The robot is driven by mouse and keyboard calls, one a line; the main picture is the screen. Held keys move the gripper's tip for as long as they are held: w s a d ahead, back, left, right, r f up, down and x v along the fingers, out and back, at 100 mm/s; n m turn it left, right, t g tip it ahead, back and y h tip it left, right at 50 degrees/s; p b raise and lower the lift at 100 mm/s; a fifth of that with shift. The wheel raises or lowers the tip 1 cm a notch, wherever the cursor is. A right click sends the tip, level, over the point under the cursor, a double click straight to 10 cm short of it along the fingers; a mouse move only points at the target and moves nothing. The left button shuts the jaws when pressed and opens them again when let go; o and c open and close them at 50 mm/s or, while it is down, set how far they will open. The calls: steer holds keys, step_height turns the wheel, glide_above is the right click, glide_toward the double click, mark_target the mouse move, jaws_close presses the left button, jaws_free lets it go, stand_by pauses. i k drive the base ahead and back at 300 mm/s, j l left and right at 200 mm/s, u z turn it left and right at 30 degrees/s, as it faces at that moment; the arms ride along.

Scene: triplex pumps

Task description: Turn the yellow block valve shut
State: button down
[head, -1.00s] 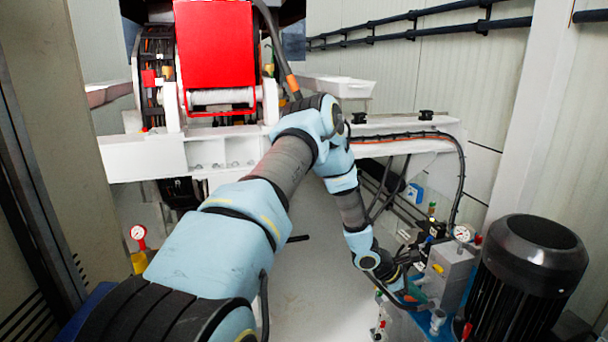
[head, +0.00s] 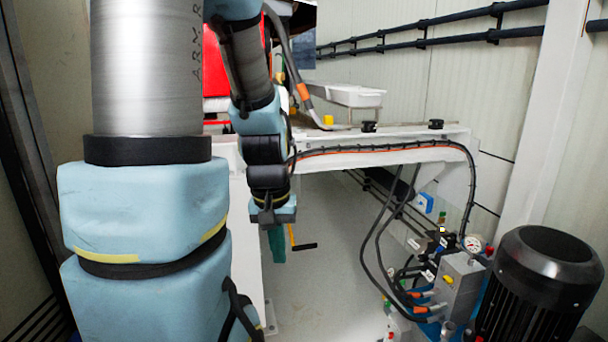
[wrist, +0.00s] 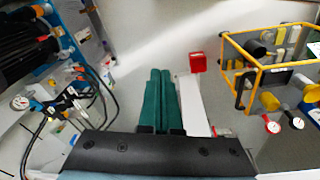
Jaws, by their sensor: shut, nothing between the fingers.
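My gripper (head: 276,246) points down below the white beam in the head view, with its green fingers partly behind my wrist. In the wrist view my gripper (wrist: 160,74) has its two green fingers together, shut and empty, above the pale floor. I cannot tell for sure which part is the yellow block valve. A small yellow part (head: 448,281) sits on the grey block at the right, well away from my gripper. A yellow piece with a black bar (head: 303,246) shows just right of the fingers in the head view.
A black motor (head: 548,270) and a pressure gauge (head: 473,244) stand at the right. Cables hang from the white beam (head: 390,143). A yellow frame (wrist: 258,69) with gauges and a red block (wrist: 198,62) are at the right in the wrist view. Pale floor is open below the beam.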

mark_target(450, 280)
steer(key=z, duration=1.05)
